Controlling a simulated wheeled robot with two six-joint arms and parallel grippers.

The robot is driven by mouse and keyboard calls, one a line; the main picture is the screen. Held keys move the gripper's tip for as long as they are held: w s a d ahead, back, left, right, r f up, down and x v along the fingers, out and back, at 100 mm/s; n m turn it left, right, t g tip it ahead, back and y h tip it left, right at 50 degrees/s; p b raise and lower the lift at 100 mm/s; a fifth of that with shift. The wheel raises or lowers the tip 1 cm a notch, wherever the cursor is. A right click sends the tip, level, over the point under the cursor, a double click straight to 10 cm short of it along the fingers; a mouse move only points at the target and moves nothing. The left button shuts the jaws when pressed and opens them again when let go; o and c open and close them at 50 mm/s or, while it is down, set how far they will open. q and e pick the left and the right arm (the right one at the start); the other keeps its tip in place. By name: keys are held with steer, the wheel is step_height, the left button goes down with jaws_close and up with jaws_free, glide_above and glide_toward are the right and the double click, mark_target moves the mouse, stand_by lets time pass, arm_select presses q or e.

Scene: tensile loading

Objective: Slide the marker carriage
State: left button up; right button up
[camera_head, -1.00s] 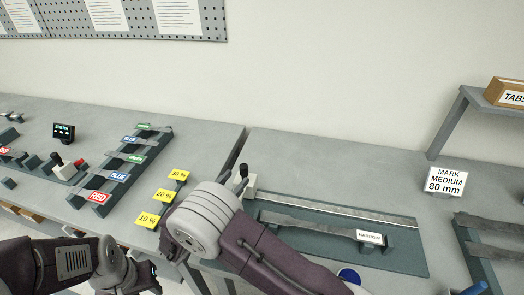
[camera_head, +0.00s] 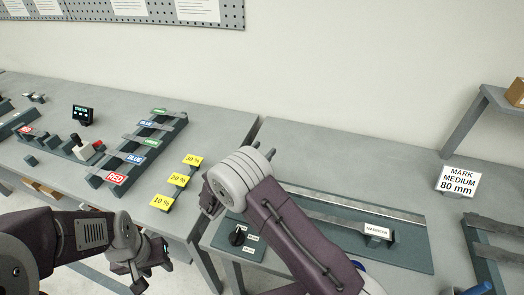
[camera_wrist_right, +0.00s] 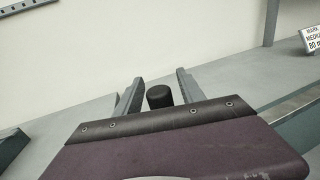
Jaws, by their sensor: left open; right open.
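The marker carriage's black knob (camera_wrist_right: 160,97) stands between the two fingers of my right gripper (camera_wrist_right: 159,88), with a gap on each side in the wrist view. In the head view the right arm hides the carriage; only the finger ends of the right gripper (camera_head: 265,152) show beyond the wrist. The metal rail (camera_head: 350,203) runs to the right from behind the arm. My left gripper (camera_head: 139,276) is open and empty at the lower left, in front of the table edge.
A strip labelled NARROW (camera_head: 376,231) lies on the fixture in front of the rail. A black dial (camera_head: 238,236) sits at its left end. A sign reads MARK MEDIUM 80 mm (camera_head: 459,181). Yellow percent tags (camera_head: 178,180) and a colour-labelled rack (camera_head: 140,150) stand on the left table.

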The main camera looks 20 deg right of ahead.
jaws_close()
stand_by(1.3)
